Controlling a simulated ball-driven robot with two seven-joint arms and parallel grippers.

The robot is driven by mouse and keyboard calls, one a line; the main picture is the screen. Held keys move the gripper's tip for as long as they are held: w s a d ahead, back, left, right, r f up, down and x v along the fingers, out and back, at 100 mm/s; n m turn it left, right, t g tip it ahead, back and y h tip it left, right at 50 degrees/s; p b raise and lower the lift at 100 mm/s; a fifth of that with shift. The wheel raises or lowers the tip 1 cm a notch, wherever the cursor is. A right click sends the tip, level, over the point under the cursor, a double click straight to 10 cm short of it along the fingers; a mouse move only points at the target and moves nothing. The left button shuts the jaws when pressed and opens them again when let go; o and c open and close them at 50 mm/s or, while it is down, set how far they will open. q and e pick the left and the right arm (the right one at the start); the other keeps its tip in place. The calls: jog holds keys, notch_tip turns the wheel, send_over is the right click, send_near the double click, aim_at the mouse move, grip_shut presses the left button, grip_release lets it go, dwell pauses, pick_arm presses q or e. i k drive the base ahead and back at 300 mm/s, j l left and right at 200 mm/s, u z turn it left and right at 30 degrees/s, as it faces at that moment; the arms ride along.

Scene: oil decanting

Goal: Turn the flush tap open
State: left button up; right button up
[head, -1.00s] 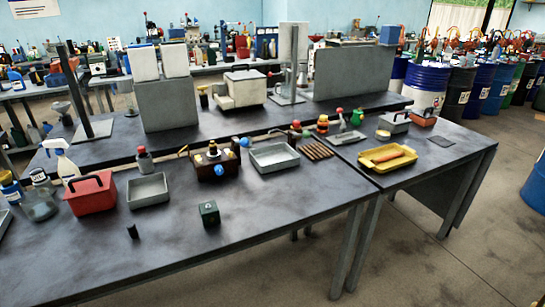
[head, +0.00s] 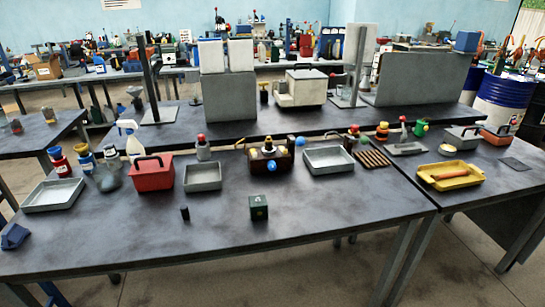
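A dark brown block (head: 257,169) with brass and dark fittings on top stands at the middle of the near table. Neither of my grippers is in the head view.
Grey trays (head: 328,160) and (head: 203,177) flank the block. A yellow tray (head: 449,181) lies right. The near table's front strip is mostly clear.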

aim_at(271, 165)
jog(key=i+j+z, duration=0.1)
jog(key=i, duration=0.3)
jog(key=i+j+z, duration=0.1)
jog(key=i+j, duration=0.25)
